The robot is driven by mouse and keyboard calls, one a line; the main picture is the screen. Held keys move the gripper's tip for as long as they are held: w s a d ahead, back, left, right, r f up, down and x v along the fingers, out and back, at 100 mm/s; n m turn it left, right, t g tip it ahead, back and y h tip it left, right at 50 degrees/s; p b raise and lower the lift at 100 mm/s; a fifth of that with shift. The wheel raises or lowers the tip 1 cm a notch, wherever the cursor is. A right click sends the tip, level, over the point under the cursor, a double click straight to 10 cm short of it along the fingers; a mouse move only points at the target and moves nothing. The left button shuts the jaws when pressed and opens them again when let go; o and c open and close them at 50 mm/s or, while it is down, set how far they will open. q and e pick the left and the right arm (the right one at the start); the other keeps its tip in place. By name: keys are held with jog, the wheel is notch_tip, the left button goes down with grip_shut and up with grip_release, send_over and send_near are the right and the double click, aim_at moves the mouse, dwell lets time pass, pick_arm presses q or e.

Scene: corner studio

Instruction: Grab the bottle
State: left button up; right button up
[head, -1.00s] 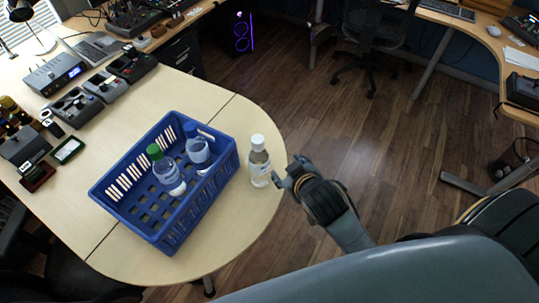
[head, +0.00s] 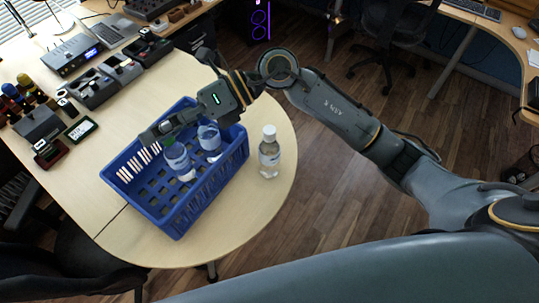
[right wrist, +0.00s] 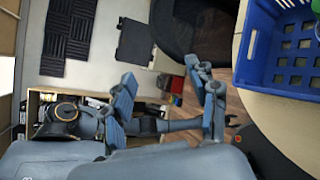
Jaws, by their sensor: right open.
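A clear bottle with a white cap and pale label (head: 269,157) stands upright on the table, just right of the blue crate (head: 178,222). Inside the crate are a green-capped bottle (head: 178,162) and another clear bottle (head: 209,140) whose cap is hidden behind my right gripper. My right gripper (head: 178,97) is open and empty over the crate's far side, its fingers spread wide. It is apart from the white-capped bottle. In the right wrist view, the open fingers (right wrist: 164,76) have nothing between them, and the crate (right wrist: 272,78) shows at the right. My left gripper is not in view.
The pale table (head: 240,222) is clear around the white-capped bottle, close to its rounded right edge. An office chair (head: 385,45) stands behind on the wooden floor.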

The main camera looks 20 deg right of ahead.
jog(key=w+d+f+n+h, duration=0.2)
jog(key=w+d+f+h, duration=0.1)
jog(key=d+f+h, duration=0.35)
jog(key=m+t+h, duration=0.2)
jog(key=h, duration=0.6)
send_over(270, 130)
jog(key=f, duration=0.2)
jog(key=f+p, duration=0.1)
jog(key=f, duration=0.2)
jog(key=f+p, duration=0.1)
jog(key=f, duration=0.2)
jog(key=shift+s+d+f, duration=0.1)
jog(key=shift+s+d, duration=0.25)
jog(key=shift+s, duration=0.05)
jog(key=f+p, duration=0.1)
jog(key=f, duration=0.1)
jog(key=f+p, duration=0.1)
jog(key=f, duration=0.1)
jog(key=shift+w+a+p, duration=0.35)
jog(key=shift+f, duration=0.7)
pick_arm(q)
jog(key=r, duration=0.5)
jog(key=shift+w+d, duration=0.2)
pick_arm(e)
jog(key=shift+w+r, duration=0.1)
grip_shut()
